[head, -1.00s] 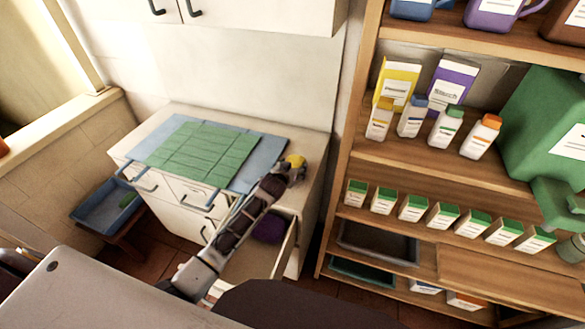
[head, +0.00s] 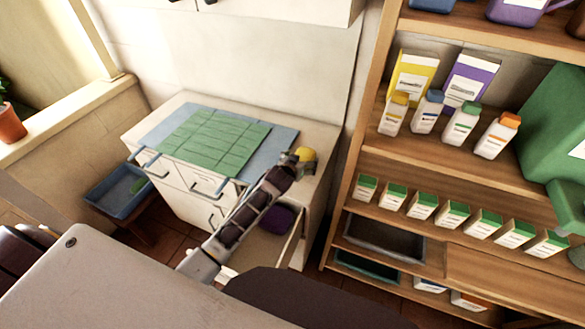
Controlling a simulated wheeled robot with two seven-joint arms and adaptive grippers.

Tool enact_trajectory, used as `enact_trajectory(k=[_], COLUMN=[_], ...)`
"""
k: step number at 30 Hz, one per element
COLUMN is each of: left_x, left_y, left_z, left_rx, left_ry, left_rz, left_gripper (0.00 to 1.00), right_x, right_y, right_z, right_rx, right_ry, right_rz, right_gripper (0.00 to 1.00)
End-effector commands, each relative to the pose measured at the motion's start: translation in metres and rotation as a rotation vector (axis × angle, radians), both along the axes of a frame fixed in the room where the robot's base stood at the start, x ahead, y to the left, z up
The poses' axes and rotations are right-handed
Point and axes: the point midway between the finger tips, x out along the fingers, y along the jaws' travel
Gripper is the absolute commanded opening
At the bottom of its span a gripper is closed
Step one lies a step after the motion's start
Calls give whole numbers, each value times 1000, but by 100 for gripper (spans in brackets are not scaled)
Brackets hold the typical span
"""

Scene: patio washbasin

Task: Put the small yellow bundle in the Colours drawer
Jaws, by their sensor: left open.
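The small yellow bundle (head: 307,154) sits on the right end of the white cabinet top, just right of the blue mat. My left gripper (head: 300,161) is open at the bundle and partly overlaps it. Whether the fingers touch it cannot be told. Below, a drawer (head: 292,240) of the cabinet stands pulled out, with a purple bundle (head: 278,219) inside. My left arm hides part of this drawer, and no label can be read on it. My right gripper is not in view.
A green gridded mat (head: 215,140) lies on the blue mat (head: 160,130) on the cabinet. A wooden shelf (head: 350,190) with bottles and boxes stands close on the right. A blue tray (head: 112,198) sits on a low stool at the left.

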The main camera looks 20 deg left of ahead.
Motion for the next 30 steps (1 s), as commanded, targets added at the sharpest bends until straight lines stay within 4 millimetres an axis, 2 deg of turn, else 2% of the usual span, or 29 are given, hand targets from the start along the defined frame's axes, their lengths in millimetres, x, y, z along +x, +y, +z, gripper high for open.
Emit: enact_trajectory(k=[30], left_x=[-80], left_y=[2], left_z=[43], left_rx=[0], left_ry=[0], left_rz=[0], left_gripper=[93], right_x=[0], right_y=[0], right_z=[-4], right_rx=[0], right_ry=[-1], right_rz=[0], right_gripper=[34])
